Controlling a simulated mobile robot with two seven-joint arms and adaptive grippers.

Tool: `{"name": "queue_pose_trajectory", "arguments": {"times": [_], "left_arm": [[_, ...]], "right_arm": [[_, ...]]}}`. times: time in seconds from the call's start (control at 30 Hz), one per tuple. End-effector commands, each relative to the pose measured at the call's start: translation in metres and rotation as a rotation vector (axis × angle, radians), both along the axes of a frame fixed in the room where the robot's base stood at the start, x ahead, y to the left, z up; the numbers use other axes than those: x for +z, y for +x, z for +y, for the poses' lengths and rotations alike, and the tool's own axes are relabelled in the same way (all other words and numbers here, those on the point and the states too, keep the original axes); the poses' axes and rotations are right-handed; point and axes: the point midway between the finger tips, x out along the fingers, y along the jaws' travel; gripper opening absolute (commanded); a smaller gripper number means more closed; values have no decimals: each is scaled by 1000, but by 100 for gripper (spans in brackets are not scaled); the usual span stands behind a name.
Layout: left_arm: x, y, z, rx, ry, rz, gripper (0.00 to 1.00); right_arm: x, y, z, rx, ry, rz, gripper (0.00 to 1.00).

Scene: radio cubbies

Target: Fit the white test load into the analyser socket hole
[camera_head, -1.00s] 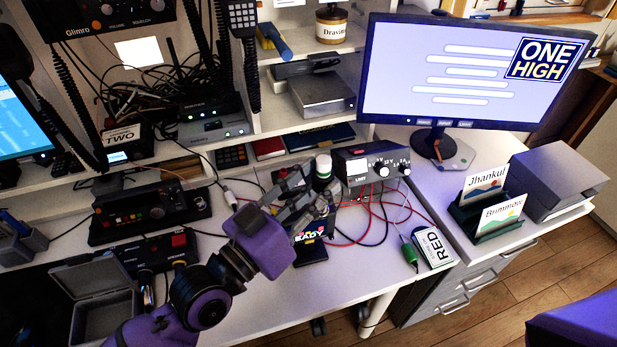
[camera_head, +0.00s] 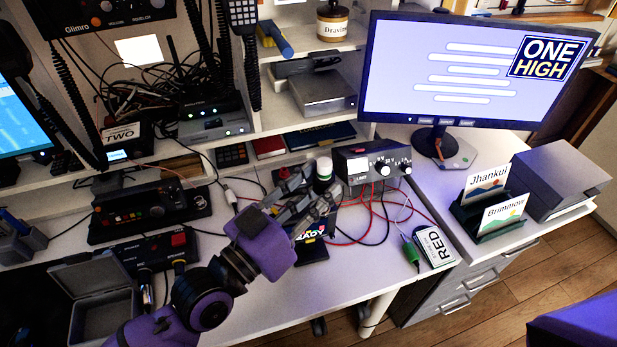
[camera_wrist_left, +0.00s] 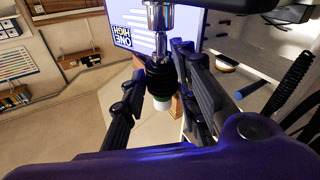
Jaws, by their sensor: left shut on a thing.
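The test load (camera_head: 323,167) stands upright with its white, green-banded cap on top. In the left wrist view, turned upside down, its black ribbed body (camera_wrist_left: 160,72) sits between my left gripper's fingers, with a chrome connector pointing down. My left gripper (camera_head: 322,197) is shut on it; it also shows in the left wrist view (camera_wrist_left: 160,95). The analyser (camera_head: 312,254), a dark unit with a bright screen, lies on the desk just below the fingers, which partly cover it. The socket hole is hidden in the head view; I cannot tell whether the connector is in it. My right gripper is not in view.
A power supply (camera_head: 371,163) stands just behind the fingers, with red and black leads looping over the desk. A RED-labelled box (camera_head: 436,247) lies to the right. An open grey case (camera_head: 95,305) sits at lower left. The desk front below the analyser is fairly clear.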

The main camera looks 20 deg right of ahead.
Motion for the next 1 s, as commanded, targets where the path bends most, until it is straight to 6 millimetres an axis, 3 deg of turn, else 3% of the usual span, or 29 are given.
{"name": "queue_pose_trajectory", "arguments": {"times": [0.57,0.6,0.73,1.0], "left_arm": [[-15,0,0,-1,0,-1,0],[-15,0,0,-1,1,-1,30],[-16,0,0,-1,3,1,47],[-16,0,0,-1,3,1,50]], "right_arm": [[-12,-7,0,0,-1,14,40],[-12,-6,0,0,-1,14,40],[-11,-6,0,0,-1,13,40],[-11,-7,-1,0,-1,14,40]]}}
